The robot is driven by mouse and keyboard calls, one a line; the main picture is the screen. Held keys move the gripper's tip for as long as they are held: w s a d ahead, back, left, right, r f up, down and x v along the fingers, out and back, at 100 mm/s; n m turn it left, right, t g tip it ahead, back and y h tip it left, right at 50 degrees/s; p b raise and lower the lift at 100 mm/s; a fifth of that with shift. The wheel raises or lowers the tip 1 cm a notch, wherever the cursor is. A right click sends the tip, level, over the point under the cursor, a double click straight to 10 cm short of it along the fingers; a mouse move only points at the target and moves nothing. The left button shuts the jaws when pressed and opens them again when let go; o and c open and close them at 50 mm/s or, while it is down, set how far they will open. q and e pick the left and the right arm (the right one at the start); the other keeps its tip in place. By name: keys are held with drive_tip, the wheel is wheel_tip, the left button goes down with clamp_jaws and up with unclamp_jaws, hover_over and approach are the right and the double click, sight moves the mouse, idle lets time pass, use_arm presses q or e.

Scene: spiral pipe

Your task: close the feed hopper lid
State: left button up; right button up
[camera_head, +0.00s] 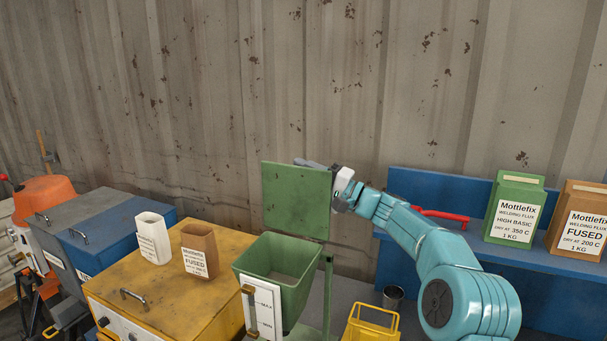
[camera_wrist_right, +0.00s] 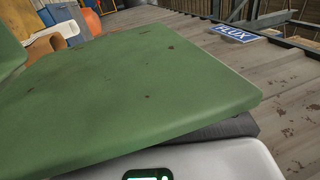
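Contact and finger opening cannot be made out. My left gripper is not in view.
A yellow cabinet (camera_head: 160,292) with white and brown cartons stands left of the hopper. A yellow basket (camera_head: 371,326) and a dark metal cup (camera_head: 393,297) are right of it. A blue shelf (camera_head: 570,262) holds green and brown flux boxes. A corrugated wall (camera_head: 230,90) is behind.

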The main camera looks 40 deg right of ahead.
sight(284, 197)
clamp_jaws()
drive_tip(key=shift+a+r, duration=0.1)
drive_tip(key=shift+s+a+n+b, duration=0.1)
drive_tip(key=shift+n+b, duration=0.2)
drive_tip(key=shift+b, duration=0.3)
drive_tip(key=s+a+f+n+g+y+b, duration=0.1)
drive_tip(key=a+f+n+b, duration=0.4)
drive_tip(key=n+b, duration=0.5)
drive_tip(key=s+a+f+n+g+y+b, duration=0.1)
drive_tip(key=s+a+f+n+g+b, duration=0.3)
drive_tip(key=a+n+b, duration=0.5)
drive_tip(key=shift+s+a+f+n+g+y+b, duration=0.35)
drive_tip(key=shift+s+f+n+b, duration=0.65)
drive_tip(key=shift+b, duration=2.9)
drive_tip(key=shift+s+r, duration=0.3)
drive_tip(key=shift+r, duration=0.1)
